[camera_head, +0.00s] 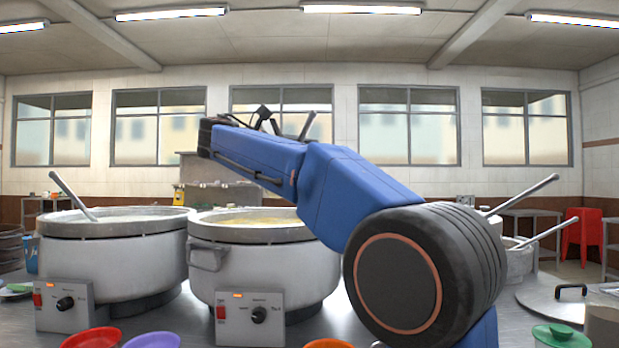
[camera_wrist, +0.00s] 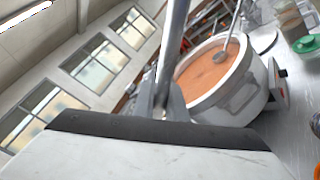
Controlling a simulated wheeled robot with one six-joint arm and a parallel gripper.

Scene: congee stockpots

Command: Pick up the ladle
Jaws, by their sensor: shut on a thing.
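My gripper (camera_wrist: 165,101) is shut on the grey metal handle of a ladle (camera_wrist: 174,40), which runs up out of the wrist view. The bowl of this ladle is not visible. In the head view my arm hides most of the gripper. Another ladle (camera_wrist: 235,32) leans in a pot of orange-brown congee (camera_wrist: 208,74) beyond the gripper. In the head view, a ladle (camera_head: 72,194) leans in the left pot (camera_head: 112,257), and two more handles (camera_head: 521,195) (camera_head: 537,234) slant up at the right.
A middle pot (camera_head: 262,266) with pale yellow congee stands partly behind my arm. Red (camera_head: 92,338) and purple (camera_head: 152,340) bowls sit at the front edge. A flat metal lid (camera_head: 556,302) and a green-lidded container (camera_head: 561,336) are at the right. The space above the pots is open.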

